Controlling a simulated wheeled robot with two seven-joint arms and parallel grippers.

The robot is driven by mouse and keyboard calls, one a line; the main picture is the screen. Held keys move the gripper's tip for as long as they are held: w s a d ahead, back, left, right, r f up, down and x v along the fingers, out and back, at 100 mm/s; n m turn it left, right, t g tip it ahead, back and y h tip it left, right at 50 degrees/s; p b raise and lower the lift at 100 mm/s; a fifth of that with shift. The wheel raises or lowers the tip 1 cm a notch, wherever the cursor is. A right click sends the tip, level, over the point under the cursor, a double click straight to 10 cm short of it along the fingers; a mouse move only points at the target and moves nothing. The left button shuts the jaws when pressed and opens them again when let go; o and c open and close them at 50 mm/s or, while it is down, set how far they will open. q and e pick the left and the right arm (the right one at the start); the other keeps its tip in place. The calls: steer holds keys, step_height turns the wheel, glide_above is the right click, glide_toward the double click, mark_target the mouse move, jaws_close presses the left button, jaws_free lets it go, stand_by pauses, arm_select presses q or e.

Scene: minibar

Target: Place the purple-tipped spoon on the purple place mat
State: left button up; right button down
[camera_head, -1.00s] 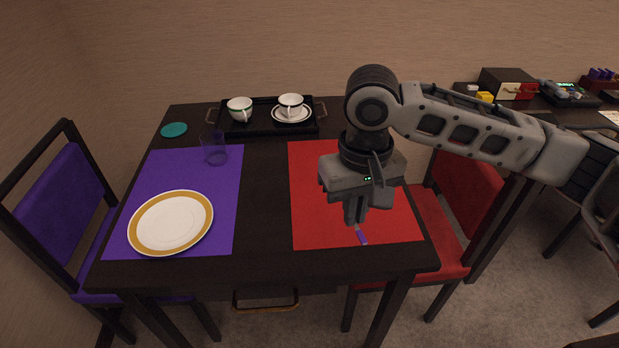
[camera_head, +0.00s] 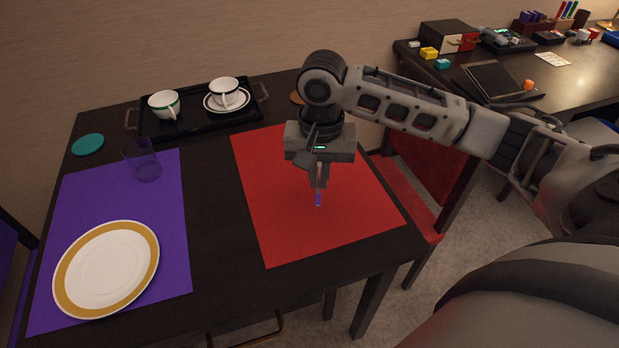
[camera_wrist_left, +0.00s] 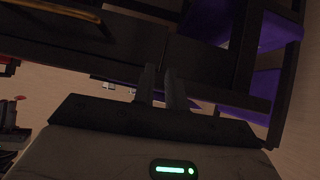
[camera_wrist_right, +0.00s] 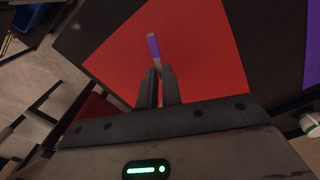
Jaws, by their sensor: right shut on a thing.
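The purple-tipped spoon (camera_head: 318,200) is held in my right gripper (camera_head: 318,183) above the red mat. In the right wrist view the spoon's purple end (camera_wrist_right: 153,46) sticks out past the closed fingers (camera_wrist_right: 160,72); the rest of it is hidden. The purple place mat (camera_head: 170,238) lies on the left side of the table, with a white plate with a gold rim (camera_head: 107,268) on it and a clear purple glass (camera_head: 146,163) near its far edge. My left gripper (camera_wrist_left: 162,75) shows only in the left wrist view, its fingers a little apart and empty, low near dark furniture.
The red mat (camera_head: 300,220) lies on the dark table's right part. A black tray (camera_head: 187,124) with two white cups stands at the back, beside a teal coaster (camera_head: 88,144). Bare tabletop (camera_head: 210,205) separates the mats. A red chair (camera_head: 428,165) stands at the right.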

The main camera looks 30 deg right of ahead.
steer(key=w+d+f, duration=0.1)
steer(key=w+f, duration=0.1)
steer(key=w+d+f, duration=0.1)
steer(key=w+f, duration=0.2)
steer(key=w+d+f+b, duration=0.1)
steer(key=w+f, duration=0.2)
steer(key=shift+w+d, duration=0.25)
steer(key=shift+d, duration=0.1)
steer(key=shift+f, duration=1.45)
steer(key=shift+f, duration=0.15)
steer(key=c, duration=1.6)
jaws_free()
